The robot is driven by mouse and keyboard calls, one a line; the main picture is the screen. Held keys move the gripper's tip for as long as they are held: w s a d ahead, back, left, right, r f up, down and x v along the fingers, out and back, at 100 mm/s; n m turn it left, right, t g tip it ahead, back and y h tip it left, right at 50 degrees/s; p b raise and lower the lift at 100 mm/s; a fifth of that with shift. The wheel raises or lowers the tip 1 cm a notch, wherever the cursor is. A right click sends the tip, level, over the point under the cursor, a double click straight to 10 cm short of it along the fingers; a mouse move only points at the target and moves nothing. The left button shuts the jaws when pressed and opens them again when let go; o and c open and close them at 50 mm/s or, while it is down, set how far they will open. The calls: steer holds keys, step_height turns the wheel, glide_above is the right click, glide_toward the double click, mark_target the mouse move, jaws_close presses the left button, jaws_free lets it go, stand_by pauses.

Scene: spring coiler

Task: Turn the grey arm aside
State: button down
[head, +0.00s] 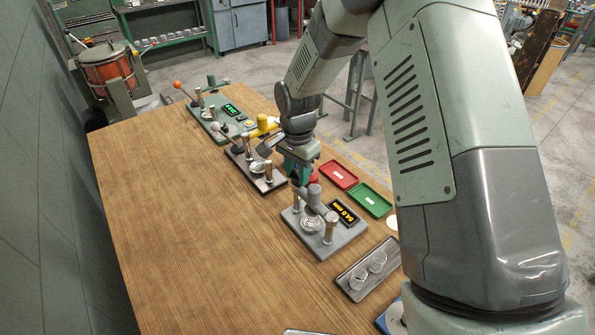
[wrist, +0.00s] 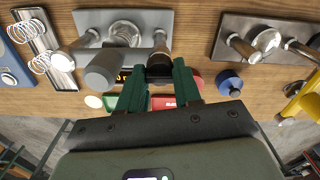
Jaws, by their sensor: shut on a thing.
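The grey spring-coiler base (head: 338,239) stands on the wooden table, with metal posts, a coiled spring in the middle and a yellow-lit display (head: 343,213). A thick grey cylinder (head: 313,193) rises from it; it shows large in the wrist view (wrist: 103,70). My gripper (head: 300,180) is low over the far end of this base. In the wrist view, its green fingers (wrist: 160,82) are shut on a dark knob (wrist: 160,66) close to one post. The grey arm's full shape is not clear; my fingers and the cylinder partly hide that area.
A second dark grey fixture (head: 256,172) stands just left of my gripper. Red (head: 339,174) and green (head: 371,199) trays lie to the right. A tray of springs (head: 366,276) lies in front. The table's left side (head: 180,220) is clear.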

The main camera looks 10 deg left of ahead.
steer(key=shift+n, duration=0.4)
steer(key=n, duration=0.3)
steer(key=shift+n, duration=0.4)
steer(key=n, duration=0.4)
steer(key=shift+n, duration=0.3)
steer(key=n, duration=0.4)
steer(key=shift+n, duration=2.2)
steer(key=c, duration=0.8)
jaws_free()
